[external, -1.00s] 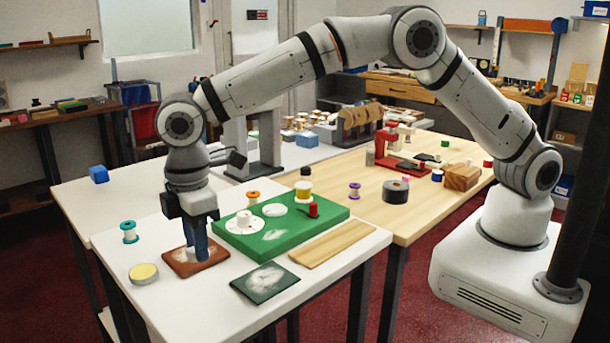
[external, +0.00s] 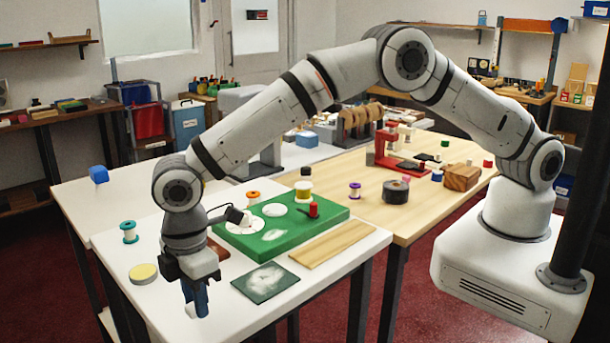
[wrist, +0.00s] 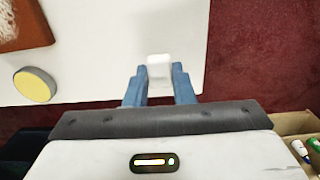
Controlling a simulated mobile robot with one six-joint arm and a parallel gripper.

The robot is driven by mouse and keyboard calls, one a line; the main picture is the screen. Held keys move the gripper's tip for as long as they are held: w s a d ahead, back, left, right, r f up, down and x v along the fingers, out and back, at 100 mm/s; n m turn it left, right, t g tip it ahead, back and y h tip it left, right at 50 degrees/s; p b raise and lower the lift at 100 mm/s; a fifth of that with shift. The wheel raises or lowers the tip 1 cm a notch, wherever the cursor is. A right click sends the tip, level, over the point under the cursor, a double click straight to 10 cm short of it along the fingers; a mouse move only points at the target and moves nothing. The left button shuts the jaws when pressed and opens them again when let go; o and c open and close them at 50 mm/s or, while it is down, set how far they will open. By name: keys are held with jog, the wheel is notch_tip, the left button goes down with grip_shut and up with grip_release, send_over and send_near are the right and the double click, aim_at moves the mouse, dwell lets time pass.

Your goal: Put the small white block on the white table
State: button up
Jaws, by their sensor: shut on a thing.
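My gripper (external: 195,302) is shut on the small white block (wrist: 159,68), which sits between the blue fingertips in the wrist view. In the external view the fingers largely hide the block. The gripper points down at the front edge of the white table (external: 155,242), whose white top also shows in the wrist view (wrist: 100,60). I cannot tell whether the block touches the tabletop or is held just above it.
A yellow-topped round tin (external: 143,273) and a teal spool (external: 129,232) stand to the left. A brown mat (wrist: 22,22), a dark green mat (external: 266,282), a green board (external: 325,205) and a wooden strip (external: 333,243) lie on the table. Red floor is past the edge.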

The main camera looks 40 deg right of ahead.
jog(key=shift+f, duration=1.1)
jog(key=shift+f, duration=0.25)
jog(key=o, duration=0.9)
jog(key=shift+r, duration=0.1)
jog(key=shift+o, duration=0.2)
notch_tip(320, 180, up, 12)
jog(key=b, duration=0.1)
jog(key=shift+r+b, duration=0.15)
jog(key=shift+b, duration=0.15)
